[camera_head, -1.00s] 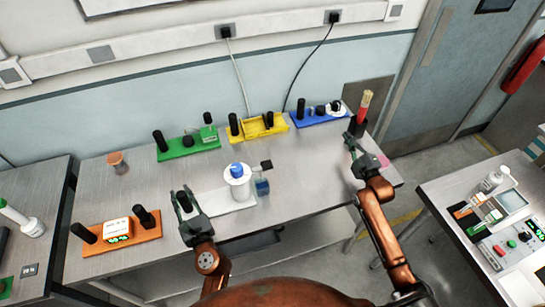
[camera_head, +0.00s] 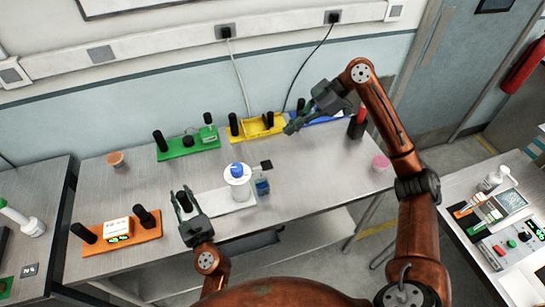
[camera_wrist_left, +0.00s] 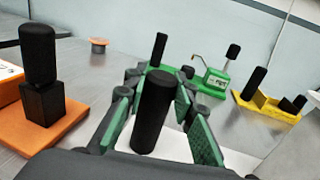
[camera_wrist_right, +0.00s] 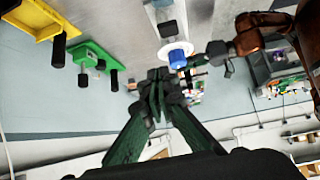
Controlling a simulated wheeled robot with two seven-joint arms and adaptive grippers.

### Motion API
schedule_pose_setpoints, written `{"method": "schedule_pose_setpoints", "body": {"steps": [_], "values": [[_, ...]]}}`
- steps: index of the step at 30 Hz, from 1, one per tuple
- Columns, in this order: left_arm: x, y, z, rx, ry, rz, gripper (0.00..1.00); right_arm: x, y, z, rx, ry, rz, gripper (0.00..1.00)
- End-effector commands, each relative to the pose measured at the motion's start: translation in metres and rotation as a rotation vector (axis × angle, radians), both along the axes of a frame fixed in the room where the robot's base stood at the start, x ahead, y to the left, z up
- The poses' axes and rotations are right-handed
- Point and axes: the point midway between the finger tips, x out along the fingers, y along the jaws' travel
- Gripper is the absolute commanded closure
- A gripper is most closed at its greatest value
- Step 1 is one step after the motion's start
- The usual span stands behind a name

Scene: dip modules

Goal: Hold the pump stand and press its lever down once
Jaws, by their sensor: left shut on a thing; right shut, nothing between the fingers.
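The pump stand has a white base plate (camera_head: 218,203), a white round body with a blue cap (camera_head: 237,170), a black upright grip post (camera_wrist_left: 152,112) and a lever ending in a black knob (camera_head: 266,165). My left gripper (camera_head: 183,197) is shut around the black post, which stands upright between its fingers in the left wrist view. My right gripper (camera_head: 290,128) is shut and empty, raised behind and to the right of the lever knob, apart from it. In the right wrist view its closed fingertips (camera_wrist_right: 158,82) show near the blue cap (camera_wrist_right: 178,58).
An orange module (camera_head: 122,240) stands left of the stand. Green (camera_head: 175,153), yellow (camera_head: 255,130) and blue (camera_head: 325,117) modules line the back. A black holder (camera_head: 356,128) and pink disc (camera_head: 381,162) are at right.

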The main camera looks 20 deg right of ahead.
Motion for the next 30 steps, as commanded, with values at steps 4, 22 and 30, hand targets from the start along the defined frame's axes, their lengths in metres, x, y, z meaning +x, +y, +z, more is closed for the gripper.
{"method": "schedule_pose_setpoints", "body": {"steps": [4,22,30], "values": [[0.000,0.001,-0.001,0.000,0.001,0.002,1.00,-0.016,0.000,0.011,-0.025,0.032,0.054,1.00],[0.000,0.000,-0.001,0.000,0.001,0.001,1.00,-0.018,0.016,-0.005,-0.027,0.037,0.062,1.00],[0.000,0.000,-0.001,0.000,0.001,0.000,1.00,-0.019,0.055,-0.045,-0.026,0.037,0.064,1.00]]}}
